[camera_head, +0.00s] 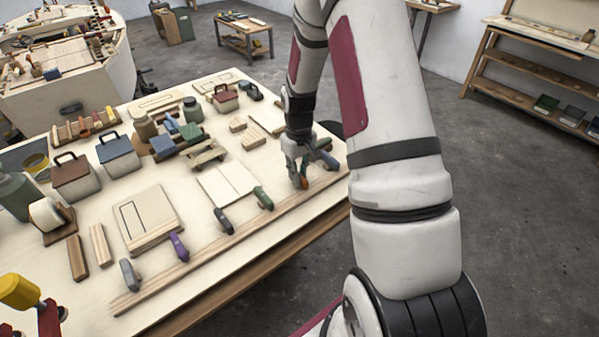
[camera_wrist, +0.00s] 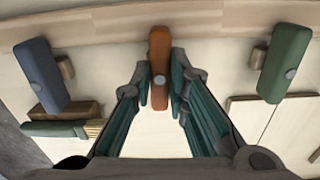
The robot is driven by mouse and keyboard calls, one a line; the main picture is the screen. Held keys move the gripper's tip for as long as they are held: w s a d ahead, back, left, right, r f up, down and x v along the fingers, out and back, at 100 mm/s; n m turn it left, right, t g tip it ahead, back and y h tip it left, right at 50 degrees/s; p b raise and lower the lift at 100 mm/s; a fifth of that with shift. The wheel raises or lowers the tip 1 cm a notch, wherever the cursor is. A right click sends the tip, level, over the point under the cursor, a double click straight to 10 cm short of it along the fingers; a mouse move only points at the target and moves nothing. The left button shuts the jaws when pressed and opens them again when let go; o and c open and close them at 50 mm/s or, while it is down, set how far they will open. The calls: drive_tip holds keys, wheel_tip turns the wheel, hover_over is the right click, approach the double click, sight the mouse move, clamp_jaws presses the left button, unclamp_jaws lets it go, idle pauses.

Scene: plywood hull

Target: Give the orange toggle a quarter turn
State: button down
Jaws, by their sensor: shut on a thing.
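The orange toggle (camera_wrist: 159,62) stands between the fingers of my gripper (camera_wrist: 160,88) in the wrist view. Its long side runs up and down in that picture, with a round grey pin near its middle. My gripper is shut on it. In the head view my gripper (camera_head: 300,170) is at the right end of the wooden strip, and only a small orange part (camera_head: 304,183) of the toggle shows below the fingers.
A green toggle (camera_wrist: 285,62) and a blue toggle (camera_wrist: 40,72) flank the orange one. The wooden strip (camera_head: 200,258) also carries a purple toggle (camera_head: 179,246), a black toggle (camera_head: 223,221) and a grey toggle (camera_head: 129,274). Boxes and tins crowd the table's far left.

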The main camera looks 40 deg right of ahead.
drive_tip(key=shift+n, duration=0.3)
drive_tip(key=c, duration=1.6)
unclamp_jaws()
drive_tip(key=shift+o, duration=0.2)
wheel_tip(320, 180, up, 12)
